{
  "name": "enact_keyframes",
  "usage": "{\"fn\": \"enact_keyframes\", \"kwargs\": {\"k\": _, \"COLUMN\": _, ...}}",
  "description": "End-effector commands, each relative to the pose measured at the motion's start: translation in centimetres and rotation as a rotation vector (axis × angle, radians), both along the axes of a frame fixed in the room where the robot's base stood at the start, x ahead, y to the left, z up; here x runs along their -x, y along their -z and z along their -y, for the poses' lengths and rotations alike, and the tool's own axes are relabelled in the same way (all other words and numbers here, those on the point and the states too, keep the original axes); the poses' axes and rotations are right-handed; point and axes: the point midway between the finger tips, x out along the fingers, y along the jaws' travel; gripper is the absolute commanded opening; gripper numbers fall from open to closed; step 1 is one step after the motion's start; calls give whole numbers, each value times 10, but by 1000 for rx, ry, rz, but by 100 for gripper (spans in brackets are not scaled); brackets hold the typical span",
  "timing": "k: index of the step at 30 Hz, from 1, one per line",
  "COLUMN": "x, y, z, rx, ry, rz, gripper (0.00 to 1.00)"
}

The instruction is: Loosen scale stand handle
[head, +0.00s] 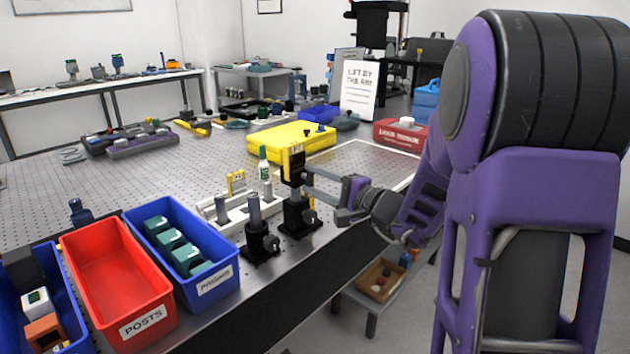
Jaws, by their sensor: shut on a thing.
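The scale stand (297,212) is a black post holder on a black base near the table's front edge. It carries an upright black plate with a yellow scale (297,150) at the top. My gripper (309,181) reaches in from the right, its two fingers pointing left at the upper part of the stand. It is shut on the stand's handle there. The handle itself is too small and too covered by the fingers to make out. A dark knob with a yellow mark (310,217) shows lower on the stand's right side.
A second black post stand (256,228) is close on the left, with a white rack (232,222) behind it. A red bin (98,246) marked POSTS and a blue PRISMS bin (222,276) stand front left. A yellow case (272,143) lies behind. The perforated tabletop (175,174) is open further left.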

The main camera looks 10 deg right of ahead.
Motion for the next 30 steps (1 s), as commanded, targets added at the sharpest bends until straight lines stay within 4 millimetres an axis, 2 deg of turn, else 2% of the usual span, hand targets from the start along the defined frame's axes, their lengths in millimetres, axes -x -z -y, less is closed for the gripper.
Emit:
{"fn": "enact_keyframes", "kwargs": {"k": 9, "x": 0, "y": 1, "z": 0, "rx": 107, "ry": -1, "rz": 72, "gripper": 0}}
{"fn": "enact_keyframes", "kwargs": {"k": 26, "x": 0, "y": 1, "z": 0, "rx": 132, "ry": 0, "rz": 87, "gripper": 0}}
{"fn": "enact_keyframes", "kwargs": {"k": 27, "x": 0, "y": 1, "z": 0, "rx": 132, "ry": 0, "rz": 87, "gripper": 48}}
{"fn": "enact_keyframes", "kwargs": {"k": 30, "x": 0, "y": 1, "z": 0, "rx": 131, "ry": 0, "rz": 86, "gripper": 66}}
